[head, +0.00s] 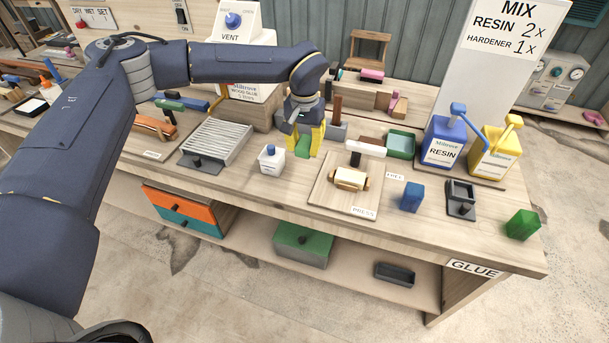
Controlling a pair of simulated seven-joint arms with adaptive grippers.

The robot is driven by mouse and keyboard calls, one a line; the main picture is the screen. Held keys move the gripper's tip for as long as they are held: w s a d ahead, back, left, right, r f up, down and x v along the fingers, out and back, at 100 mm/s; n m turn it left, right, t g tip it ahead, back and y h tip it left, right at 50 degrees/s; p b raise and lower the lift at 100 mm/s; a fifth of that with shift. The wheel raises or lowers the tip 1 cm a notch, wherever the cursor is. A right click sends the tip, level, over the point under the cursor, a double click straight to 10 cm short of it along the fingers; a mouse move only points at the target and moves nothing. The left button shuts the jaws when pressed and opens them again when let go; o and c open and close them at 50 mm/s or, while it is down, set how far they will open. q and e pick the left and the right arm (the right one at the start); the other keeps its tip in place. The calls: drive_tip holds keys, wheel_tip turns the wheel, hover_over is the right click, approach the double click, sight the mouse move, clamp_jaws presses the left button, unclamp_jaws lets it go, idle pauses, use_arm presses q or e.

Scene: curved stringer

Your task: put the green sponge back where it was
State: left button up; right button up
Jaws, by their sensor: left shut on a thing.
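My left gripper (304,143) is over the middle of the bench with its yellow fingers pointing down. It is shut on a small green block (303,147), which looks like the green sponge. The fingers cover its sides, and I cannot tell whether it touches the bench top. Another green block (522,224) stands alone near the right front corner of the bench. My right gripper is not in view.
To the right are a press board (345,186), a green tray (401,144), a blue block (412,197), a resin bottle (441,144) and a yellow bottle (493,153).

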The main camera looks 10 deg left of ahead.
sight(304, 182)
use_arm(q)
drive_tip(key=shift+f, duration=6)
drive_tip(key=shift+f, duration=0.1)
drive_tip(key=o, duration=1.2)
wheel_tip(304, 182, up, 12)
drive_tip(key=shift+r, duration=0.1)
